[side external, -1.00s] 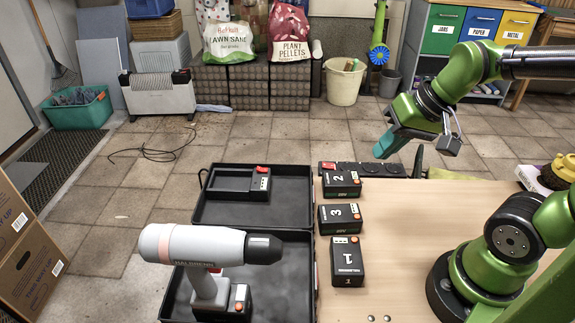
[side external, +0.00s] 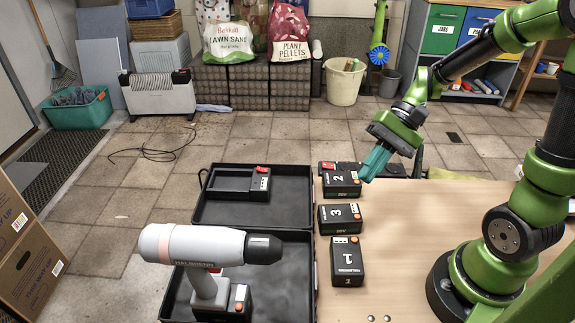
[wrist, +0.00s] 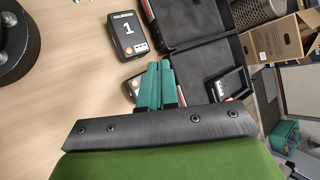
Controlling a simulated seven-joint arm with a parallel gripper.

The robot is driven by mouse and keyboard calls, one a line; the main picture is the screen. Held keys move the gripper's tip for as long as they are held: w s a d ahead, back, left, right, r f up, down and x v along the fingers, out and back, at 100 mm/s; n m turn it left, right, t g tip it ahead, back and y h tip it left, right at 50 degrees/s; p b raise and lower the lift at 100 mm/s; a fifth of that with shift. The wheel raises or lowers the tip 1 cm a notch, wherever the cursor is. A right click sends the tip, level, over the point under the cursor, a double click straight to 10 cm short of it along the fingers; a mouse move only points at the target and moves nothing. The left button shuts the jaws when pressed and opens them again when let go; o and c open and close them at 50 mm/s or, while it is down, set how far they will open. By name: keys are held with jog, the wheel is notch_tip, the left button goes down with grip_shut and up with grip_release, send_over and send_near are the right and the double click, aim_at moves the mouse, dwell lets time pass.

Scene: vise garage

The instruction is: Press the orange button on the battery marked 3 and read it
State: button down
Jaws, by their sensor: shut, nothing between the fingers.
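The battery marked 3 (side external: 340,217) lies on the wooden table, between the battery marked 2 (side external: 342,184) behind it and the battery marked 1 (side external: 347,261) in front. Its orange button (side external: 355,208) shows on its top, at the far right corner. My gripper (side external: 367,178) is shut and empty, its teal fingers pointing down, right of battery 2 and above and behind battery 3. In the wrist view battery 1 (wrist: 128,36) is upper left. My gripper's fingers (wrist: 154,66) partly cover another battery (wrist: 133,85) with an orange button; its number is hidden.
The open black case (side external: 207,209) adjoins the table's left edge, with a charger (side external: 240,184) in its far half and a cordless drill (side external: 205,247) standing in the near half.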

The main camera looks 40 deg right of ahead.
jog(key=shift+f, duration=0.15)
send_over(360, 216)
jog(key=shift+f, duration=4.25)
jog(key=shift+f, duration=0.1)
jog(key=shift+f, duration=0.35)
jog(key=shift+f, duration=0.4)
jog(key=shift+r, duration=0.85)
jog(key=shift+r, duration=0.1)
